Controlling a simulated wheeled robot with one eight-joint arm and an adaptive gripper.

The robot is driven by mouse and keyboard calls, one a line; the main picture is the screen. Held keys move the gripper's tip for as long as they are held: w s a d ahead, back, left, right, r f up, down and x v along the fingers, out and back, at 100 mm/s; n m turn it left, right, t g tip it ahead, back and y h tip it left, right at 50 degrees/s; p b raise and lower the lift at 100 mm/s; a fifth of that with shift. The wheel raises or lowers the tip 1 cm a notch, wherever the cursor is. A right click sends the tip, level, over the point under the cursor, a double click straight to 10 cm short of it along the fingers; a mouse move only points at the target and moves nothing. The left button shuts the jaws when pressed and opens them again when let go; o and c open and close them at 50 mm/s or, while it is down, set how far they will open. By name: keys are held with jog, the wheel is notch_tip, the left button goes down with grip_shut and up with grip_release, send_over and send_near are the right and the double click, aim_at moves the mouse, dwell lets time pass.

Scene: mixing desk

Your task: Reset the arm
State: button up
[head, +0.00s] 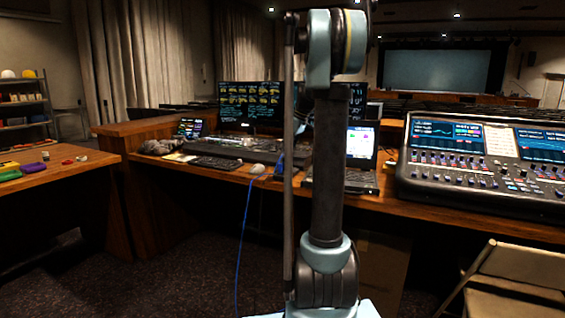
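My arm stands upright in the middle of the head view, a dark link with pale blue joints rising from my base to an elbow near the top edge. A thin dark rod runs alongside its left. I cannot make out my gripper; it is hidden behind the arm or outside the picture. No object is seen held.
A wooden desk (440,213) ahead bears a mixing console (490,165), a laptop (360,160), a monitor (250,106) and a keyboard (215,163). A blue cable (243,225) hangs down. A side table (75,190) is left, a folding chair (515,280) lower right.

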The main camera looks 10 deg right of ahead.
jog(key=s+a+f+m+h, duration=0.1)
jog(key=s+a+f+m, duration=0.15)
jog(key=s, duration=0.95)
jog(key=s+a+f+m+h, duration=0.1)
jog(key=s+f+m, duration=0.15)
jog(key=s, duration=0.95)
jog(key=s+f+m+h, duration=0.1)
jog(key=s+f+m, duration=0.4)
jog(key=s+f, duration=1)
jog(key=s+d, duration=0.1)
jog(key=s, duration=0.2)
jog(key=shift+s+f+m+h, duration=0.15)
jog(key=shift+s+m+h, duration=0.05)
jog(key=shift+m+h, duration=0.1)
jog(key=shift+w+f, duration=0.2)
jog(key=shift+w, duration=0.3)
